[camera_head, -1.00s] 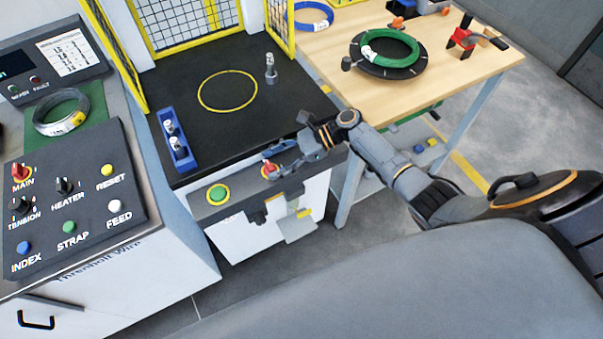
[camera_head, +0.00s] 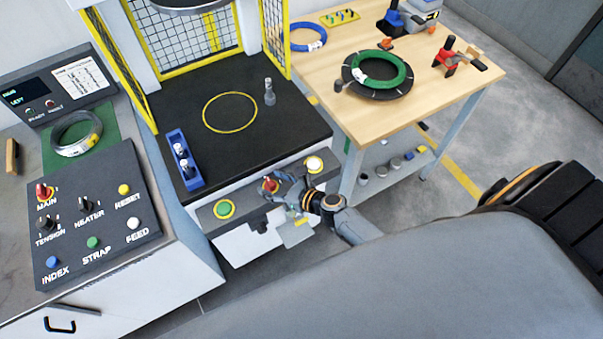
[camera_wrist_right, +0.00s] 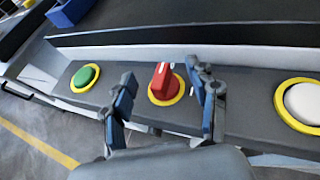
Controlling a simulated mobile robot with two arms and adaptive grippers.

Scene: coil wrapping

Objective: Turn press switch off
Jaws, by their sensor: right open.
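The press switch is a red knob (camera_head: 270,185) in a yellow ring on the grey front panel of the press. In the right wrist view the red knob (camera_wrist_right: 163,83) stands out from the panel, its white-marked ridge close to upright in the picture. My right gripper (camera_head: 285,191) is at the knob in the head view. In the right wrist view my right gripper (camera_wrist_right: 164,92) is open, with one blue-padded finger on each side of the knob. I see gaps beside the knob, but cannot tell how deep the fingertips reach. My left gripper is not in view.
A green button (camera_head: 223,209) and a white button (camera_head: 313,164) flank the switch. A control console (camera_head: 95,225) with its own red MAIN knob (camera_head: 44,192) stands left. A wooden table (camera_head: 415,110) with a green coil (camera_head: 380,72) stands right. The black press bed (camera_head: 260,145) lies behind.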

